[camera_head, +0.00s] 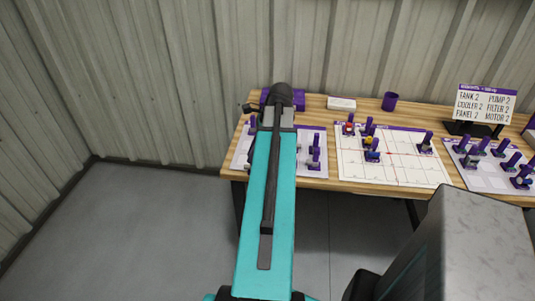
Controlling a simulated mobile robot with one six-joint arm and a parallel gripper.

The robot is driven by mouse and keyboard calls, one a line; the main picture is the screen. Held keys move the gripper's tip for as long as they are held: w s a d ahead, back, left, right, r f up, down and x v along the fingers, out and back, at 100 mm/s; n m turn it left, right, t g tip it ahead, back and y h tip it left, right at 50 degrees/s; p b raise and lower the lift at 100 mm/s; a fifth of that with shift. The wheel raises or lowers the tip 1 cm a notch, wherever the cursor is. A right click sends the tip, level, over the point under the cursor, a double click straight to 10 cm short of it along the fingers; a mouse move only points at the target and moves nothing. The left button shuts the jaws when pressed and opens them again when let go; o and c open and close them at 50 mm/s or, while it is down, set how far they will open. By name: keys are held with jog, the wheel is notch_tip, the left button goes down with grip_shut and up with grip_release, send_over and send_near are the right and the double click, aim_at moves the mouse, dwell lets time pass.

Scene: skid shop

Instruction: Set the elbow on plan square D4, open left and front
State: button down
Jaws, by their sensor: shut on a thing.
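The plan sheet (400,172), white with a purple header and a grid, lies on the wooden bench. Several parts with purple posts stand on its left half, among them one with red (348,129) and one with blue and yellow (372,155). A grey part (425,146) stands on its right half. The square labels are too small to read, so I cannot pick out D4. My teal arm reaches over the bench's left end and hides my gripper. I cannot make out the elbow or its open sides.
A left sheet (320,172) with several purple-posted parts lies partly behind my arm. A right sheet (478,184) holds several more. A lettered sign (486,104), purple cup (390,101) and white box (342,103) stand at the back. The plan sheet's lower right looks clear.

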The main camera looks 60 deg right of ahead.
jog(key=w+a+r+n+g+y, duration=0.1)
jog(key=w+a+n+g+y, duration=0.15)
jog(key=w+a+n, duration=1.4)
jog(key=w+a+n+g, duration=0.1)
jog(key=w+a, duration=0.5)
jog(key=a, duration=0.5)
jog(key=w+a+r+n+g, duration=0.1)
jog(key=w+a, duration=0.5)
jog(key=a, duration=0.5)
jog(key=w+a+r+n+g+h, duration=0.1)
jog(key=w+a, duration=0.5)
jog(key=a, duration=0.6)
jog(key=shift+g, duration=0.55)
jog(key=shift+a+n, duration=0.15)
jog(key=shift+n, duration=0.1)
